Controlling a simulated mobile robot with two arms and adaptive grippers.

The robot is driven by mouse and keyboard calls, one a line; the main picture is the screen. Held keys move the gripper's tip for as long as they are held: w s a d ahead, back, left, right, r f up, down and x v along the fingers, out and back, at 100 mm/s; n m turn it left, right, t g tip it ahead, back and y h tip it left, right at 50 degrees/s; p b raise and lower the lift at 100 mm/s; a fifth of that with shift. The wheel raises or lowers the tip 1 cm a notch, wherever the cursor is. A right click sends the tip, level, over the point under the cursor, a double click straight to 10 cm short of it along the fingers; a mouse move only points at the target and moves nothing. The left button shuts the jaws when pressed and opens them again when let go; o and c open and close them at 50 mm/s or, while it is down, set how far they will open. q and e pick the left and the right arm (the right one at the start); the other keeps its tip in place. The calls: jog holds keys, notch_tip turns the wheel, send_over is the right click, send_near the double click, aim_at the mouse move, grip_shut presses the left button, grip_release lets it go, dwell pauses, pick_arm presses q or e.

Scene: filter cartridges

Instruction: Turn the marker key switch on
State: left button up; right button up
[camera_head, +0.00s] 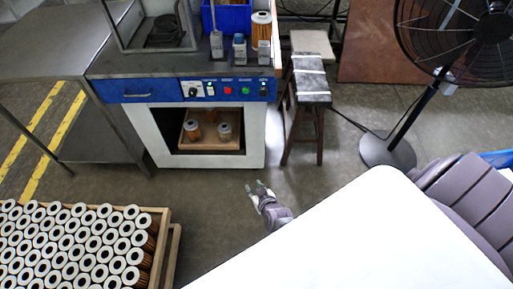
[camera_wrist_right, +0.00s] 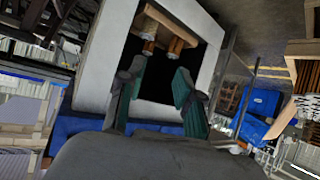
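The blue control panel (camera_head: 160,88) runs along the front of the workbench in the head view. It carries a black knob (camera_head: 193,92), a pale switch (camera_head: 210,89), a red button (camera_head: 227,90), a green button (camera_head: 245,90) and a dark knob (camera_head: 263,91) at its right end. I cannot read which one is the marker key switch. My right gripper (camera_head: 259,186) is open and empty, below and apart from the panel, over the floor. In the right wrist view its two green-padded fingers (camera_wrist_right: 157,80) are spread. My left gripper is not in view.
Below the panel, an open white-framed compartment (camera_head: 140,122) holds a wooden tray with filters. A stool (camera_head: 311,90) and a fan (camera_head: 388,150) stand to the right. A crate of cartridges (camera_head: 163,215) is at lower left. The floor before the bench is clear.

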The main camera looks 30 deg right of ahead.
aim_at(263, 93)
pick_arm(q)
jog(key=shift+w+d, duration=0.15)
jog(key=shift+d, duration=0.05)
pick_arm(e)
jog(key=shift+s+a+f+g, duration=0.15)
jog(key=shift+s+f, duration=0.35)
jog(key=shift+f, duration=0.05)
jog(key=shift+s+a+f+g, duration=0.15)
jog(key=shift+s+f, duration=0.3)
jog(key=shift+f, duration=0.05)
